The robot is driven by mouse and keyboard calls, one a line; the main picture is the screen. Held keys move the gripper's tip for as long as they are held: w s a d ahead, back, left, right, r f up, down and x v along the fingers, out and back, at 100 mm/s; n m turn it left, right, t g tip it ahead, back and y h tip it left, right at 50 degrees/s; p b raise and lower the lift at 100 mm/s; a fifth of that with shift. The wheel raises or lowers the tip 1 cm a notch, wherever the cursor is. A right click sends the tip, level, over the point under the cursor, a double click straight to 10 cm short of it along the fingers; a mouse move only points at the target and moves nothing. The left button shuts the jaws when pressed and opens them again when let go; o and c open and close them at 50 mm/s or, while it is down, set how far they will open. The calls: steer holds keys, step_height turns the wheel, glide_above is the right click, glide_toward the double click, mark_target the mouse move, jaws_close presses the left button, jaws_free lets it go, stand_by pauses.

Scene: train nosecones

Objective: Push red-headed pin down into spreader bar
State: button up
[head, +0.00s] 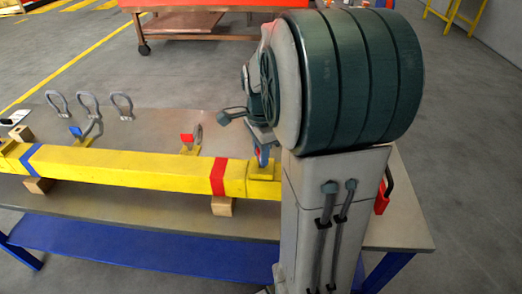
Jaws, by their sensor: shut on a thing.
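The yellow spreader bar (130,170) lies along the workbench, with a blue band near its left end and a red band (218,178) near my arm. My gripper (262,150) points down just above a yellow lug (263,172) on the bar, mostly hidden by my arm. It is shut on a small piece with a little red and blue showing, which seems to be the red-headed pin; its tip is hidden. Another red-headed piece (187,138) stands with a grey shackle (196,137) at a middle lug. A blue-headed piece (76,131) stands with a shackle farther left.
Several loose shackles (88,103) stand at the back of the workbench (150,112). Wooden blocks (221,206) support the bar. A red piece (382,198) with a dark shackle shows right of my arm. A cart (195,25) stands behind on open floor.

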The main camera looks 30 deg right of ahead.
steer(key=shift+f+b, duration=0.7)
steer(key=shift+f, duration=0.35)
steer(key=o, duration=1.1)
steer(key=shift+o, duration=0.2)
steer(key=shift+r, duration=0.1)
step_height(320, 180, up, 14)
steer(key=shift+f, duration=0.2)
steer(key=s+a+f+n+t, duration=0.3)
steer(key=s+a+f+n, duration=0.6)
steer(key=n, duration=0.9)
steer(key=s+a, duration=0.2)
steer(key=s, duration=0.1)
steer(key=shift+s+a+f+n, duration=0.15)
steer(key=shift+a+f+n, duration=0.25)
